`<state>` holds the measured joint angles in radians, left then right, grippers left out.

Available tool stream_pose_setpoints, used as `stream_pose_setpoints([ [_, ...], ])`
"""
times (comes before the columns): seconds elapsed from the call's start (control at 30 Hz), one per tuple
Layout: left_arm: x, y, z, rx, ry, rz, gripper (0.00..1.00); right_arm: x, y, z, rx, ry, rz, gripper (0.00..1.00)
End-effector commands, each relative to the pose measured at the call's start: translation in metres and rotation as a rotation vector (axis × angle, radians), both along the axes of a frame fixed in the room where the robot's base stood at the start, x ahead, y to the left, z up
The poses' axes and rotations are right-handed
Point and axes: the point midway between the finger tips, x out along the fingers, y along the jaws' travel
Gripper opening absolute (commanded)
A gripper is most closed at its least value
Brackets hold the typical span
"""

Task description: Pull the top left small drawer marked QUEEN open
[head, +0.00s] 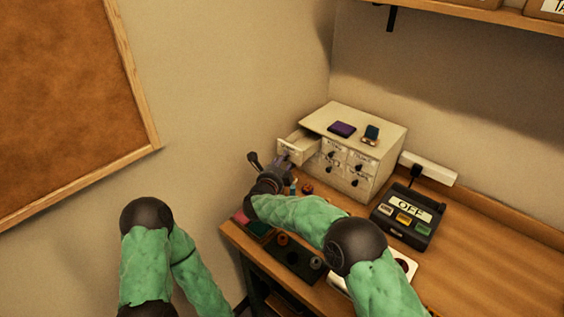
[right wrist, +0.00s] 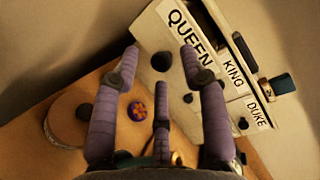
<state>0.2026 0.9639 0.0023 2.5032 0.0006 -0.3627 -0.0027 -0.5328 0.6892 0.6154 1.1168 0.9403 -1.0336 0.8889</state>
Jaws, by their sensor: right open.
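The top left drawer marked QUEEN (head: 289,149) stands pulled out from the cream cabinet (head: 383,148), and its inside shows from above. In the right wrist view the QUEEN drawer front (right wrist: 185,45) fills the upper middle, with its dark round knob (right wrist: 161,62) in plain sight. My right gripper (head: 281,163) is just in front of this drawer. Its purple fingers (right wrist: 162,68) are open, spread on either side of the knob in the picture, with no visible grip on it. My left arm shows at the lower left, but its gripper is out of view.
A purple item (head: 341,129) and a small teal box (head: 371,134) lie on the cabinet. KING (right wrist: 233,75) and DUKE (right wrist: 258,112) drawers look shut. A device marked OFF (head: 408,210) stands at right. A round button-like item (right wrist: 136,111) lies below the drawer.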

Motion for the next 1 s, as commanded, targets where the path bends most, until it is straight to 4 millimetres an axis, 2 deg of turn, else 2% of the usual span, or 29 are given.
stream_pose_setpoints([
  [0.5, 0.0, 0.0, 0.0, 0.0, 0.0, 0.0, 0.0, -0.09, 0.02, 0.013, -0.001, -0.001, 0.004, 0.44],
  [0.7, 0.0, 0.0, 0.0, 0.0, 0.0, 0.0, 0.0, -0.106, 0.023, 0.014, -0.001, 0.0, 0.003, 0.44],
  [1.0, 0.0, 0.0, 0.0, 0.0, 0.0, 0.0, 0.0, -0.108, 0.023, 0.015, 0.0, 0.0, 0.002, 0.44],
])
